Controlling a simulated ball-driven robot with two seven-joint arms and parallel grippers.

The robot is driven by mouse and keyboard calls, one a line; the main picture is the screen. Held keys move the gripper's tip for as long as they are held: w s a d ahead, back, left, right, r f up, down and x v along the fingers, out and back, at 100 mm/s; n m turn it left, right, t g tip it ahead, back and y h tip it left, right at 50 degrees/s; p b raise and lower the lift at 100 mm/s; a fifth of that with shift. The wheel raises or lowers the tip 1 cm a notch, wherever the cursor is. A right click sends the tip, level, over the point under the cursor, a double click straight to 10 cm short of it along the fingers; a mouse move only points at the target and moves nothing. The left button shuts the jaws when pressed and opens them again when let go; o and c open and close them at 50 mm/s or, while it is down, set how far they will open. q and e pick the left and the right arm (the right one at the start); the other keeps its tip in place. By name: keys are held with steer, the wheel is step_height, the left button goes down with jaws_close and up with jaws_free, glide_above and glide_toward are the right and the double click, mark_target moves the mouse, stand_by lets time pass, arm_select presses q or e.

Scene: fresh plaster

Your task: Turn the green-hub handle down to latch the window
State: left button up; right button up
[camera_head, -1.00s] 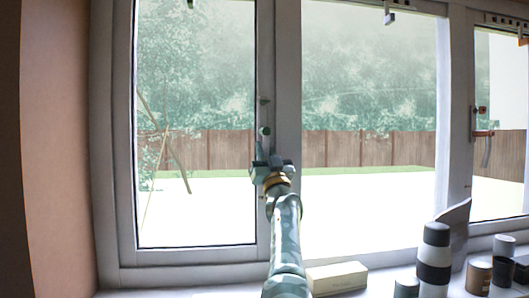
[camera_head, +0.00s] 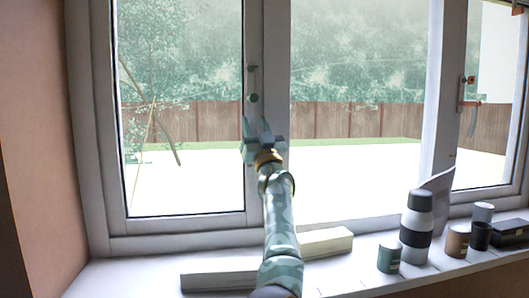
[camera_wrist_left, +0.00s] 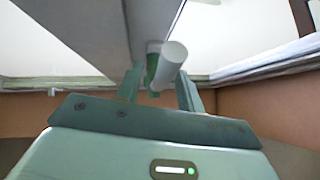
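The green-hub handle (camera_head: 253,98) is on the frame post right of the left window pane. In the left wrist view its pale round grip (camera_wrist_left: 172,60) points toward the camera, with the green hub (camera_wrist_left: 152,68) partly hidden behind it. My left gripper (camera_head: 257,130) is just below the hub in the head view. In the wrist view its two fingers (camera_wrist_left: 160,90) are apart, with the grip showing beyond and between them. I cannot tell whether they touch it. The left window (camera_head: 190,190) looks closed against its frame. My right gripper is not in view.
A red-hub handle (camera_head: 469,81) is on the right window. On the sill are a cream box (camera_head: 326,242), a striped bottle (camera_head: 416,228), a green can (camera_head: 388,258), a brown can (camera_head: 457,241) and several dark items at right. The left sill is mostly clear.

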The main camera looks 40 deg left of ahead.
arm_select(q)
steer(key=v, duration=1.3)
steer(key=shift+f+b, duration=0.2)
steer(key=shift+b, duration=0.25)
steer(key=shift+d, duration=0.1)
